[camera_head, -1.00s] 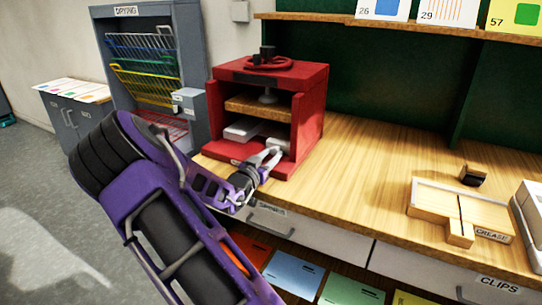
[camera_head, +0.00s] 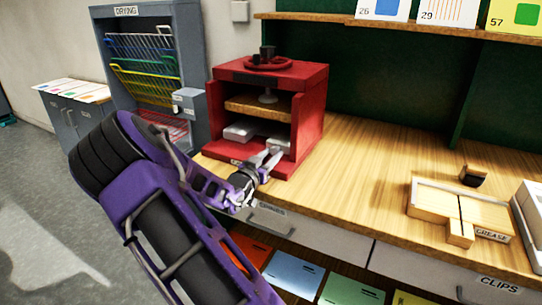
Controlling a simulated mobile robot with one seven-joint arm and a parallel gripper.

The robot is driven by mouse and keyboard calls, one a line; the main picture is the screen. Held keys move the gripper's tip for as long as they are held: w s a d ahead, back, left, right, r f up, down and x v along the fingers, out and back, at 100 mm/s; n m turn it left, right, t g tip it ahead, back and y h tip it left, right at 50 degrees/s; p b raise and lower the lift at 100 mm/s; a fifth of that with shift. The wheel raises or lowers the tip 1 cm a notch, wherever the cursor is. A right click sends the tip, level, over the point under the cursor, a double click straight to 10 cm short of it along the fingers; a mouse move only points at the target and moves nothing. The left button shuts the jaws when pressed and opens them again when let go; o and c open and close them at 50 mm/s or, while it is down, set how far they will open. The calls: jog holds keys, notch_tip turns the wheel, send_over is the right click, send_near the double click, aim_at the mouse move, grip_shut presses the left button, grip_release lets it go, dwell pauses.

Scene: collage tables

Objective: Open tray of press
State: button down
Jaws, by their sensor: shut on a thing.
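The red press (camera_head: 314,100) stands on the wooden bench, with a round handwheel (camera_head: 268,65) on top and a wooden platen (camera_head: 258,106) inside. Its tray (camera_head: 238,131) shows as pale grey pieces low in the open front, above the red base. The fingers and wrist hide the exact point of grip. I cannot tell how far out the tray stands.
A grey drying rack (camera_head: 190,60) with coloured wire shelves stands left of the press. Drawers (camera_head: 320,235) and coloured sheets lie below the bench edge.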

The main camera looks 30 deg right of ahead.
dwell(0.4)
jog(key=p+v, duration=0.3)
jog(key=v, duration=1.7)
jog(key=shift+p, duration=0.35)
jog(key=shift+a, duration=0.1)
jog(key=c, duration=0.5)
grip_release()
jog(key=v, duration=1.7)
jog(key=shift+a+p, duration=0.2)
jog(key=shift+p, duration=0.2)
jog(key=shift+f, duration=0.1)
